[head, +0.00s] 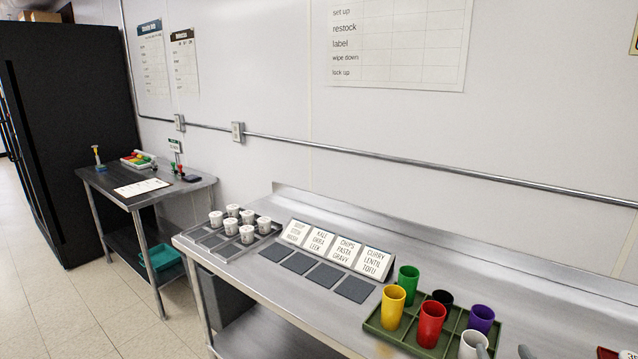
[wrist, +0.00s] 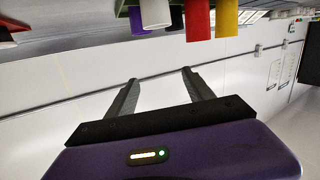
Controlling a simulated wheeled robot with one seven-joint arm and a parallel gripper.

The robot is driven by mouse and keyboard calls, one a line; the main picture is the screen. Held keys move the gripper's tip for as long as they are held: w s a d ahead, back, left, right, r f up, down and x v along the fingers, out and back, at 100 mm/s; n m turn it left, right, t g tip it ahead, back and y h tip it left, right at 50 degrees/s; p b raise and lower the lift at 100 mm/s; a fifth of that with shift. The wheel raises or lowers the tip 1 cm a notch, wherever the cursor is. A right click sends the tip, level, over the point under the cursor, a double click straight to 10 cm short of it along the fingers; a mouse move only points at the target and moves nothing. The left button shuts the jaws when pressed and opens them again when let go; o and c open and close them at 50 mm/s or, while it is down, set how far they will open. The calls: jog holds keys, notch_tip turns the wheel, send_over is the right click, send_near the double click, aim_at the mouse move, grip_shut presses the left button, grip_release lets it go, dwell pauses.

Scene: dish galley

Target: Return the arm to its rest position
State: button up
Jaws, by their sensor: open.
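My gripper (wrist: 157,92) shows in the wrist view with its two dark fingers spread apart and nothing between them. The picture there is upside down, with the wall behind the fingers. The cups hang in at the top of that view, apart from the fingers: a white cup (wrist: 155,14), a red cup (wrist: 200,20) and a yellow cup (wrist: 227,18).
In the head view a green tray (head: 373,326) holds several coloured cups on the steel counter (head: 235,262). Dark square mats (head: 354,289) lie before tilted label cards (head: 340,247). A tray of white cups (head: 232,250) stands left. A side table (head: 180,187) and black cabinet (head: 75,120) stand beyond.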

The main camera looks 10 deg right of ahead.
jog(key=s+a+f+n+y+b, duration=0.1)
jog(key=s+a+f+n+y, duration=0.1)
jog(key=s+a, duration=0.9)
jog(key=s+a+f+n+y, duration=0.1)
jog(key=s+a+y, duration=0.3)
jog(key=s+a, duration=0.8)
jog(key=s+f, duration=0.1)
jog(key=s, duration=0.7)
jog(key=shift+s+a+n+y+b, duration=0.3)
jog(key=shift+n+y+b, duration=0.05)
jog(key=shift+n+y, duration=0.05)
